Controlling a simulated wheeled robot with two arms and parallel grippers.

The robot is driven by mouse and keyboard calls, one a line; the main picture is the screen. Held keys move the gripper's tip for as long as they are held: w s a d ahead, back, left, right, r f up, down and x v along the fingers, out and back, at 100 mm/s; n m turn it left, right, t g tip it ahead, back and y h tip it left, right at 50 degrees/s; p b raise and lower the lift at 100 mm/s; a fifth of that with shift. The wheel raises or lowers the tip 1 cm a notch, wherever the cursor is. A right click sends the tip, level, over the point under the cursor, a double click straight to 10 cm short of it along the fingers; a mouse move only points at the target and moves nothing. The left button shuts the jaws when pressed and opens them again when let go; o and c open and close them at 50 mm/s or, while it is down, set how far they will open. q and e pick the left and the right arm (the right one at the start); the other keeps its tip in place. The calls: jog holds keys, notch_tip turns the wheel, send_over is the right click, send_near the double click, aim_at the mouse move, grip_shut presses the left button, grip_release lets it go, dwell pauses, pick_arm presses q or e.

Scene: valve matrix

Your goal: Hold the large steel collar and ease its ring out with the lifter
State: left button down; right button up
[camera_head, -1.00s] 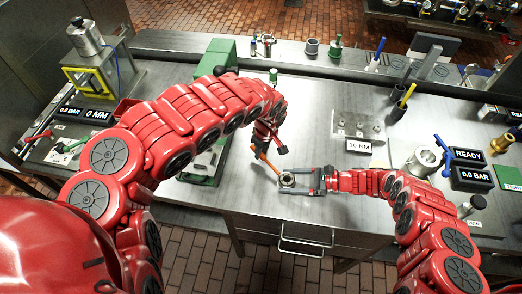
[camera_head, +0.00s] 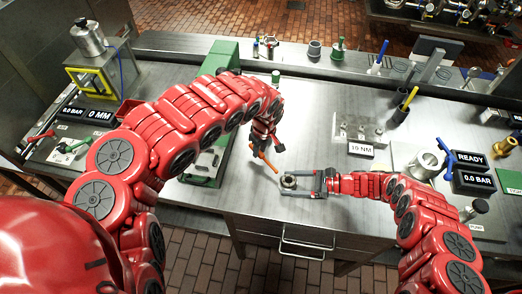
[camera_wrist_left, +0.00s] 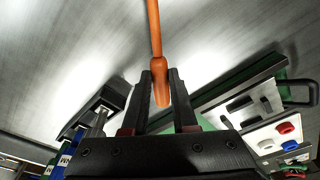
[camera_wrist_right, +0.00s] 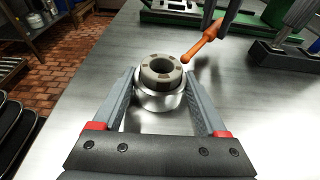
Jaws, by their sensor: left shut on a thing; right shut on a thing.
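The large steel collar (camera_wrist_right: 158,101) stands on the bench between the fingers of my right gripper (camera_wrist_right: 161,94), which is shut on it. A grey ring with dark spots (camera_wrist_right: 148,77) sits at its top, around a dark hole. In the head view the collar (camera_head: 288,183) is at the bench's front, with my right gripper (camera_head: 298,182) reaching it from the right. My left gripper (camera_wrist_left: 160,82) is shut on the orange lifter (camera_wrist_left: 156,45). In the right wrist view the lifter's tip (camera_wrist_right: 187,58) is close beside the ring; I cannot tell if they touch.
A green-based fixture (camera_head: 207,160) stands left of my left gripper. A plate with small pegs (camera_head: 358,130) and a 10 NM display (camera_head: 361,150) are behind my right arm. The bench's front edge is close to the collar. Bare steel lies behind the collar.

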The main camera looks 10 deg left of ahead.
dwell(0.4)
pick_arm(q)
jog(key=r, duration=0.1)
jog(key=w+a+r, duration=0.1)
jog(key=r, duration=0.3)
jog(key=shift+w+a+r, duration=0.15)
jog(key=shift+a+r, duration=0.2)
jog(key=shift+r, duration=0.15)
pick_arm(e)
jog(key=o, duration=0.9)
jog(key=v, duration=1.1)
jog(key=shift+d+r, duration=0.1)
jog(key=shift+d, duration=0.45)
